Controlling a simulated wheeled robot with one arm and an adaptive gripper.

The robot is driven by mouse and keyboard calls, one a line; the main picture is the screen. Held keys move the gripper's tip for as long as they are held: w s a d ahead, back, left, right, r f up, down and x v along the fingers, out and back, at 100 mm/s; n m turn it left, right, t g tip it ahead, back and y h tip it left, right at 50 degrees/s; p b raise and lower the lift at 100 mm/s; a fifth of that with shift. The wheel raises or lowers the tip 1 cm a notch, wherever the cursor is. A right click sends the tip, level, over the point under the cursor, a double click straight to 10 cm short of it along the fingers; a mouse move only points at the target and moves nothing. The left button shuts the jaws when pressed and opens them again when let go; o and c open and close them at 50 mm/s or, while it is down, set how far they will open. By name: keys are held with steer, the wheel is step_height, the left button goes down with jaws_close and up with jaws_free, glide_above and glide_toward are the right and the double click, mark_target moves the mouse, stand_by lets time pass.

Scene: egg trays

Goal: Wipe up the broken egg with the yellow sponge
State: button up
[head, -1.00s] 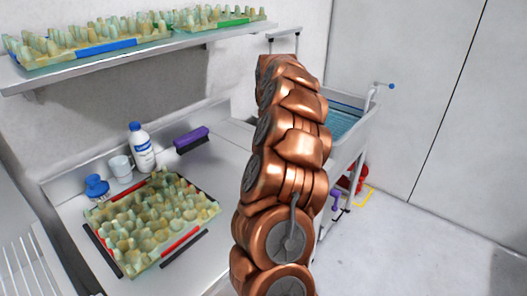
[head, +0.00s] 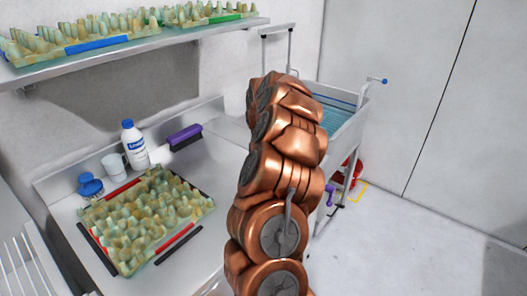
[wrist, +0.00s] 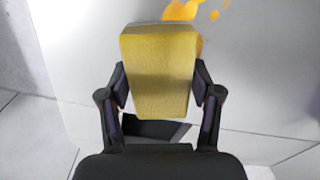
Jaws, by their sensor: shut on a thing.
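In the wrist view, my gripper (wrist: 160,88) is shut on the yellow sponge (wrist: 158,70), with a dark finger on each side of it. The sponge is upright in the picture and fills the middle of the view. The broken egg (wrist: 182,10) shows as orange-yellow splashes on a pale surface at the top, just beyond and beside the sponge's upper end. Part of it is hidden behind the sponge. I cannot tell whether the sponge touches it. In the head view, my arm hides the gripper, the sponge and the egg.
An egg tray (head: 125,272) stands on the metal counter (head: 215,215) at left. A white bottle (head: 134,146), a cup (head: 115,166), a blue-capped item (head: 90,186) and a purple brush (head: 184,137) stand behind it. A shelf (head: 130,48) holds more trays. A wheeled cart (head: 345,135) is behind my arm.

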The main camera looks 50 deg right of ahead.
steer(key=shift+a, duration=4.95)
steer(key=shift+r+p, duration=0.2)
steer(key=shift+p, duration=0.25)
steer(key=shift+d+f, duration=0.15)
steer(key=shift+f, duration=0.1)
steer(key=shift+d+r, duration=0.15)
steer(key=shift+d, duration=5.5)
steer(key=shift+a+r, duration=0.1)
steer(key=shift+r, duration=3.9)
